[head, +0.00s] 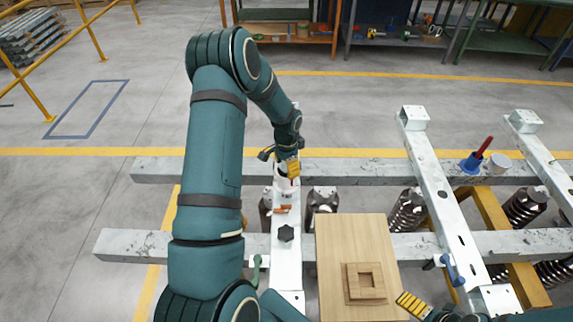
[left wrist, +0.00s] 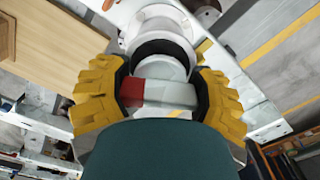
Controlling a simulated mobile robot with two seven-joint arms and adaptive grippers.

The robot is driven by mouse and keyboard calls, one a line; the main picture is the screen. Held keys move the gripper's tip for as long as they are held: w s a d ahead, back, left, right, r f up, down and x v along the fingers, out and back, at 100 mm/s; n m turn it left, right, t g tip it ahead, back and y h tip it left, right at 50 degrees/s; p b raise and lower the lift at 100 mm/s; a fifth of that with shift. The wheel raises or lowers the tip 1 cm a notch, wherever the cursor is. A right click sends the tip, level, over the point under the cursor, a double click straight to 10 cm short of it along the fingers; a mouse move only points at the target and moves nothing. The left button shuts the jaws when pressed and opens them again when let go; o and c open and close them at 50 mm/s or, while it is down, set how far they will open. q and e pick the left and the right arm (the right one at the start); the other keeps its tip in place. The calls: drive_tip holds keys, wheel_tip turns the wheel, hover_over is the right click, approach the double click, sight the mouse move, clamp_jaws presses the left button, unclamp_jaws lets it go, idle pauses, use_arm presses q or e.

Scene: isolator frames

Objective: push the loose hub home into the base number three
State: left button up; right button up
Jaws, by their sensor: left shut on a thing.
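My left gripper (head: 290,168) is over the white rail and shut on a pale grey-white piece with a red end, which I take as the loose hub (left wrist: 170,96). In the left wrist view the yellow fingers (left wrist: 160,98) stand on either side of it. Just beyond it is a white round base (left wrist: 165,22) with a dark ring; whether the hub is seated in it I cannot tell. In the head view the white base (head: 283,186) shows just below the fingers. My right gripper (head: 413,303) shows only its yellow pads at the lower right; its opening is unclear.
A wooden board (head: 340,235) with a square recessed wooden block (head: 366,282) lies right of the rail. Small red pieces (head: 284,209) and a dark knob (head: 286,233) are on the rail. A blue cup (head: 470,164) and white cylinder (head: 500,163) stand on the far beam.

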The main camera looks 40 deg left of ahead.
use_arm(q)
drive_tip(key=shift+w+f+b, duration=0.1)
drive_tip(key=shift+f+b, duration=0.55)
drive_tip(key=shift+f, duration=0.3)
drive_tip(key=shift+b, duration=0.35)
idle(1.4)
drive_tip(key=shift+f+b, duration=1.3)
drive_tip(key=shift+f, duration=0.25)
idle(0.4)
drive_tip(key=o, duration=1.4)
drive_tip(key=shift+s+d+f, duration=0.1)
drive_tip(key=shift+s+f, duration=0.05)
drive_tip(key=shift+s, duration=0.05)
wheel_tip(320, 180, up, 12)
drive_tip(key=shift+w+r, duration=0.1)
drive_tip(key=shift+r, duration=0.05)
